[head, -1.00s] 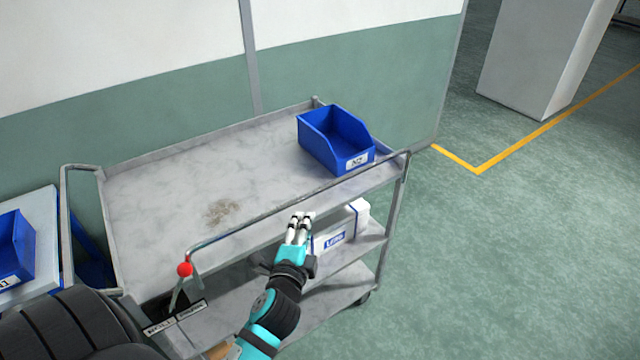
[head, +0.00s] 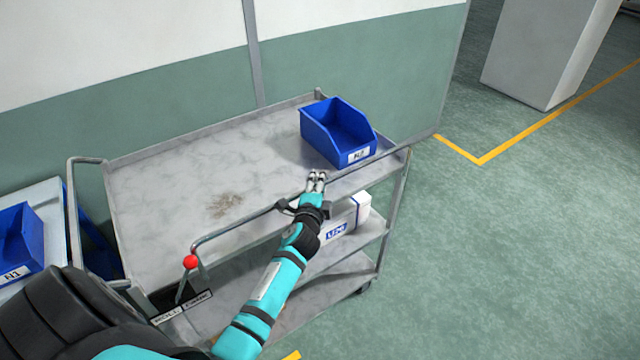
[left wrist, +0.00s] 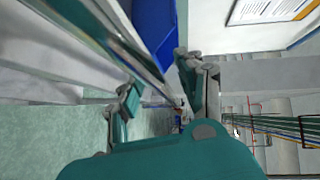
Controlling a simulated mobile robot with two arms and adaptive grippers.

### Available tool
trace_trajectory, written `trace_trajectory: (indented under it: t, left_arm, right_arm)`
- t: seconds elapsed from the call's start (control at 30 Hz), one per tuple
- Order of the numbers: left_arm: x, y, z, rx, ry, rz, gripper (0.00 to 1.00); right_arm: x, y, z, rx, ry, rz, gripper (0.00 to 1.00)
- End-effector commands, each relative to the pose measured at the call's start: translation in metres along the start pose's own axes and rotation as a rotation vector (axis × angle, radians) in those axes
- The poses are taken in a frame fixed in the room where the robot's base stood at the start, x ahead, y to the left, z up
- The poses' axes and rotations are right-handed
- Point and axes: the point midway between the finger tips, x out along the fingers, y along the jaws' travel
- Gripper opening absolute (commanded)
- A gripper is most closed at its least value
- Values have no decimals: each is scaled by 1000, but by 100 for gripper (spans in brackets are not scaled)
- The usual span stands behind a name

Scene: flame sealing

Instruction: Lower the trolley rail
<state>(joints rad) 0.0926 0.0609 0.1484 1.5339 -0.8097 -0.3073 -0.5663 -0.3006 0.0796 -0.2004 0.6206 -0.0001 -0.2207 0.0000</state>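The trolley rail (head: 240,225) is a thin grey bar along the near long side of the grey trolley (head: 165,190). It stands above the top shelf's edge, and a red knob (head: 190,262) sits by its left end. My left gripper (head: 317,176) lies across the rail right of its middle, its fingertips over the shelf near the blue bin. The left wrist view shows its two fingers (left wrist: 158,95) spread apart, with the rail (left wrist: 125,42) running close by them. I cannot tell whether they touch it. My right gripper is not in view.
A blue bin (head: 338,135) stands on the top shelf's far right. A white box (head: 352,215) sits on the shelf below. Another blue bin (head: 20,240) is at the far left. A wall (head: 350,70) is behind the trolley; the floor (head: 510,250) to the right is clear.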

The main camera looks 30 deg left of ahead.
Motion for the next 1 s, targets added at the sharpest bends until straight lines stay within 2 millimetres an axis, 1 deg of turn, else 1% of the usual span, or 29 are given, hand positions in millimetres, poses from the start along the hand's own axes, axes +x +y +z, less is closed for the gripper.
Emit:
trace_trajectory:
  t: [0.17,0.4,0.47,0.87,1.0]
  left_arm:
    - [0,0,0,0,0,0,38]
    - [0,0,0,0,0,0,7]
    - [0,0,0,0,0,1,0]
    - [0,2,0,1,-1,3,0]
    - [3,4,-1,8,-1,-2,0]
  right_arm:
    - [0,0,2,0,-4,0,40]
    - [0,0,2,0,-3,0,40]
    - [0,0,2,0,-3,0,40]
    - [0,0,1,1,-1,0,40]
    - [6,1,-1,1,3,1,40]
